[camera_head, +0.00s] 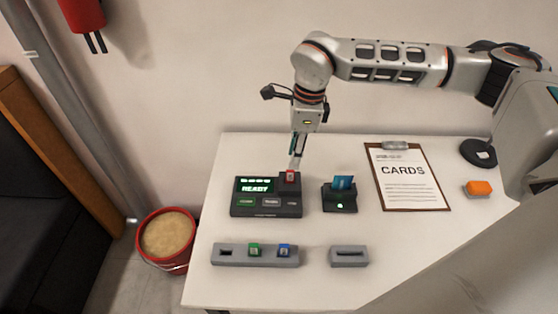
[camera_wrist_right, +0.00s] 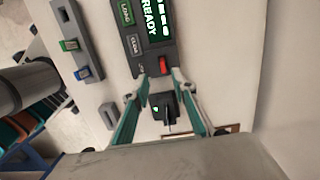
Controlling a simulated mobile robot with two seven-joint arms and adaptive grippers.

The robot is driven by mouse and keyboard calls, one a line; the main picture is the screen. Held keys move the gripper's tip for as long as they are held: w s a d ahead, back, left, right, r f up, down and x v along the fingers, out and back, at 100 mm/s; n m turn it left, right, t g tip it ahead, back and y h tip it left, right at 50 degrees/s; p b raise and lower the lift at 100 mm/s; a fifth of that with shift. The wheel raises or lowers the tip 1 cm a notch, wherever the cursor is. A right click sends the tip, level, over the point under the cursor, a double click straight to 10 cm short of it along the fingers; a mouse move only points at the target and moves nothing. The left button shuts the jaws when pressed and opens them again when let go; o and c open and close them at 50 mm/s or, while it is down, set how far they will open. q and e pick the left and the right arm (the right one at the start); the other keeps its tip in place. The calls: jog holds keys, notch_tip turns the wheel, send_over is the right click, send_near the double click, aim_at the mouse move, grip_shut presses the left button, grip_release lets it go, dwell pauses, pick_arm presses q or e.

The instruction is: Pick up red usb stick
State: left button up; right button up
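The red usb stick (camera_head: 290,177) stands in the top right corner of the dark marker device (camera_head: 266,207), whose screen reads READY. In the right wrist view the stick (camera_wrist_right: 163,66) shows just beyond and between the fingertips. My right gripper (camera_head: 295,163) points down right above the stick in the head view. Its two fingers (camera_wrist_right: 161,77) are apart with nothing held between them. I cannot tell whether a fingertip touches the stick. My left gripper is in neither view.
A grey holder (camera_head: 226,256) with a green and a blue stick stands in front. A card reader (camera_head: 340,202) with a blue card is right of the device. A slotted grey block (camera_head: 349,257), a clipboard (camera_head: 408,178) and an orange block (camera_head: 478,188) share the table.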

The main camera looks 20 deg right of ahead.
aim_at(290, 171)
jog(key=shift+w, duration=0.15)
notch_tip(290, 171, down, 2)
jog(key=shift+a+f, duration=0.1)
jog(key=shift+f, duration=0.05)
jog(key=shift+w+a+f, duration=0.1)
jog(key=shift+w+f, duration=0.1)
jog(key=shift+f, duration=1.15)
jog(key=shift+w+a+f, duration=0.1)
jog(key=shift+w+f, duration=0.05)
jog(key=shift+f, duration=1.15)
grip_shut()
